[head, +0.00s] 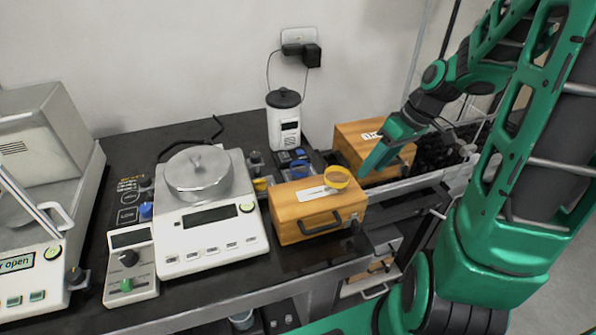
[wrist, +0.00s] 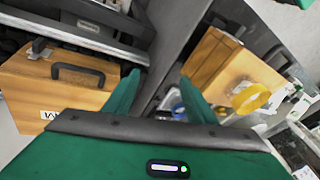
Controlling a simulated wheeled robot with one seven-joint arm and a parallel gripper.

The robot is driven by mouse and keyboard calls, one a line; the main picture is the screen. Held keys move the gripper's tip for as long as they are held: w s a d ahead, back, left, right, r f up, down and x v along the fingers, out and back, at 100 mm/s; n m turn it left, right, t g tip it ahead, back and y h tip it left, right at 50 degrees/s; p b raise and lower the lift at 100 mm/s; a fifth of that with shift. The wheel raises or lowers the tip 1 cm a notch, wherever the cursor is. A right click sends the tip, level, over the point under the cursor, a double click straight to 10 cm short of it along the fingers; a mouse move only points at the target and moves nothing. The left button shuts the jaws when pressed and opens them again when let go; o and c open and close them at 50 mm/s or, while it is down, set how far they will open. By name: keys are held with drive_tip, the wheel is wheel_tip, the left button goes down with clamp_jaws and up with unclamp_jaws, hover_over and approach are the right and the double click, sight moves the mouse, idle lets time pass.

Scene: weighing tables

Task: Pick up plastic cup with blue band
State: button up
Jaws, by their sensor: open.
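A cup with a blue band (head: 299,168) appears to stand on the black table behind the front wooden box, which hides its lower part. In the wrist view a blue-banded thing (wrist: 180,108), likely the same cup, shows beside the right finger and is partly hidden by it. My gripper (head: 368,168) is open and empty, above and to the right of the front box, apart from both cups.
The front wooden box (head: 290,215) and a second wooden box (head: 350,142) stand near my gripper. A white-and-black grinder-like device (head: 284,122) is behind. A balance (head: 210,225) with a metal pan stands left. A grey tray with dark lumps (head: 450,150) lies right.

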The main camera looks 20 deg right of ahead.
sight(300, 165)
drive_tip(key=w+a+f+n+t+y, duration=0.2)
drive_tip(key=w+a+f+n+y, duration=0.2)
drive_tip(key=w+f+n+y, duration=0.3)
drive_tip(key=shift+w+a+r+n+t+y, duration=0.1)
drive_tip(key=shift+w+a+n+t+y, duration=0.55)
drive_tip(key=shift+a, duration=1.3)
drive_tip(key=shift+w+a+r+n+t+y, duration=0.15)
drive_tip(key=shift+w+a+n+y, duration=0.4)
drive_tip(key=shift+w+a, duration=1.1)
drive_tip(key=shift+w+a+r+n+t+y, duration=0.1)
drive_tip(key=shift+w+a+n+t+y, duration=0.5)
drive_tip(key=shift+a, duration=1.65)
drive_tip(key=shift+m+y, duration=0.3)
drive_tip(key=shift+c, duration=0.4)
drive_tip(key=c, duration=0.8)
